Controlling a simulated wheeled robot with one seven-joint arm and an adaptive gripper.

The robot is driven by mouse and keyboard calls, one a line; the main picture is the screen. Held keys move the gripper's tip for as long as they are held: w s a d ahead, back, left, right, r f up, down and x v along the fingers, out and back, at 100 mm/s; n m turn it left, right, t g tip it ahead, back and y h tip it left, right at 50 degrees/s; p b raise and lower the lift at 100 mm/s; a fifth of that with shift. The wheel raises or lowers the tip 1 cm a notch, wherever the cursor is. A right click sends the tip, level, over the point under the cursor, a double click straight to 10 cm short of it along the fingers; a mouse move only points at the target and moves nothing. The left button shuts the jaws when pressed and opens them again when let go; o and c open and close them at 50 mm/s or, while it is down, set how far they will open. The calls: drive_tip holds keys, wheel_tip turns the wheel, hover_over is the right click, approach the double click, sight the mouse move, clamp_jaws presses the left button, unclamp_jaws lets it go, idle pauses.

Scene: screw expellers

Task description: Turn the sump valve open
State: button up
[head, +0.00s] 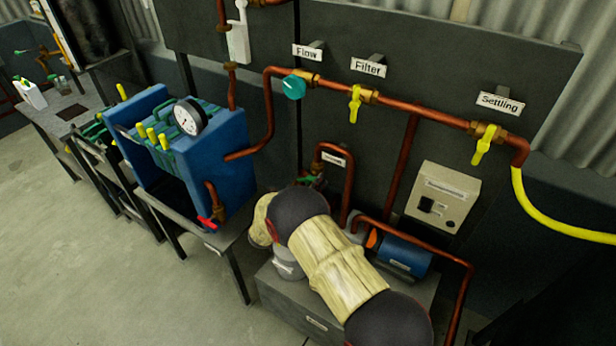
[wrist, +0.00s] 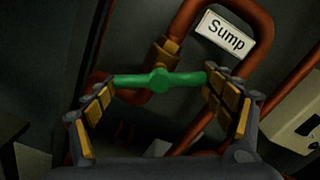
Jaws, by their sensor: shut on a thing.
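The green sump valve handle (wrist: 160,80) lies almost level across the wrist view, on a brass fitting (wrist: 160,52) of a copper pipe. A white "Sump" label (wrist: 225,33) is just above and to its right. My gripper (wrist: 159,86) is shut on the handle, with a yellow-padded finger at each end of it. In the head view, part of the green handle (head: 307,181) shows below the small label (head: 333,158). My own arm hides most of my gripper there.
A blue pump (head: 402,256) and a grey control box (head: 443,197) are right of the valve. A blue filter press (head: 215,150) with a gauge stands left. Copper pipes with Flow (head: 293,87), Filter (head: 355,104) and Settling (head: 483,143) valves run above.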

drive_tip(key=n+p, duration=0.1)
drive_tip(key=n, duration=0.1)
drive_tip(key=n+p, duration=0.1)
drive_tip(key=n, duration=0.1)
drive_tip(key=n+p, duration=0.2)
drive_tip(key=shift+r+n, duration=0.25)
drive_tip(key=shift+n, duration=0.05)
drive_tip(key=n+p, duration=0.2)
drive_tip(key=n, duration=0.3)
drive_tip(key=shift+p, duration=0.3)
drive_tip(key=shift+n, duration=0.4)
drive_tip(key=o, duration=1)
drive_tip(key=shift+o, duration=0.5)
drive_tip(key=shift+f, duration=0.1)
drive_tip(key=shift+s, duration=0.1)
drive_tip(key=v, duration=1.1)
drive_tip(key=shift+s+a, duration=0.25)
drive_tip(key=shift+s, duration=0.05)
